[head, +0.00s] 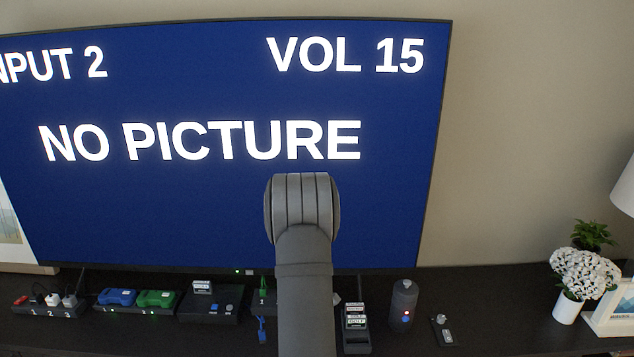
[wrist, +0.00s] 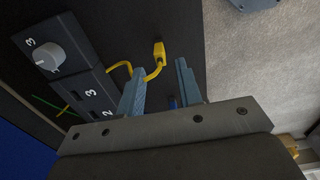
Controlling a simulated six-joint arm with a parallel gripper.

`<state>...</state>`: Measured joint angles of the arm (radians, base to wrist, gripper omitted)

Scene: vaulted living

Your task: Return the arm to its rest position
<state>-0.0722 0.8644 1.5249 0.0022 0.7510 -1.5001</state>
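My arm (head: 304,270) stands upright in the middle of the head view, in front of the television. Its rounded upper joint overlaps the bottom of the screen. My gripper is hidden in the head view. In the wrist view my gripper (wrist: 161,68) has its two blue-grey fingers apart, with nothing held between them. Beyond the fingertips is a yellow cable with a yellow plug (wrist: 159,50); it appears apart from the fingers. A small blue piece shows between the fingers, lower down; I cannot tell what it is.
A television (head: 200,200) reads "NO PICTURE". On the dark console are a power strip (head: 38,311), blue (head: 117,297) and green (head: 157,299) blocks, a black box (head: 210,308), a grey cylinder (head: 403,303) and white flowers (head: 583,272).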

